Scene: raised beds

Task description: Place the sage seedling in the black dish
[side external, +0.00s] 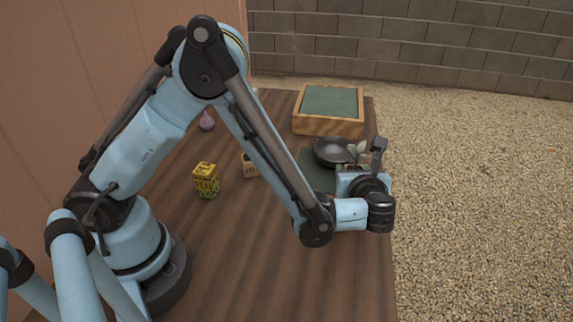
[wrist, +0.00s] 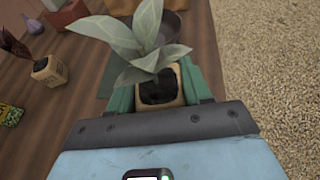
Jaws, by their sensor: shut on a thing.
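The sage seedling (wrist: 150,45) has broad grey-green leaves and stands in a small tan pot (wrist: 160,92) with dark soil. My gripper (wrist: 159,84) is shut on this pot, with a green finger on each side. In the side external view the leaves (side external: 358,150) show just above my gripper (side external: 357,172), and the pot is mostly hidden. The black dish (side external: 333,152) is round and shallow and sits just beyond the seedling. In the wrist view the dish (wrist: 174,24) is partly hidden behind the leaves. I cannot tell the height of the pot above the table.
A dark green mat (side external: 314,172) lies by the dish. A wooden frame box with a green top (side external: 331,103) stands behind. To the left are a yellow patterned container (side external: 206,180), a small pot with a dark red plant (wrist: 50,71) and a purple bulb (side external: 207,122). Gravel lies beyond the table's right edge.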

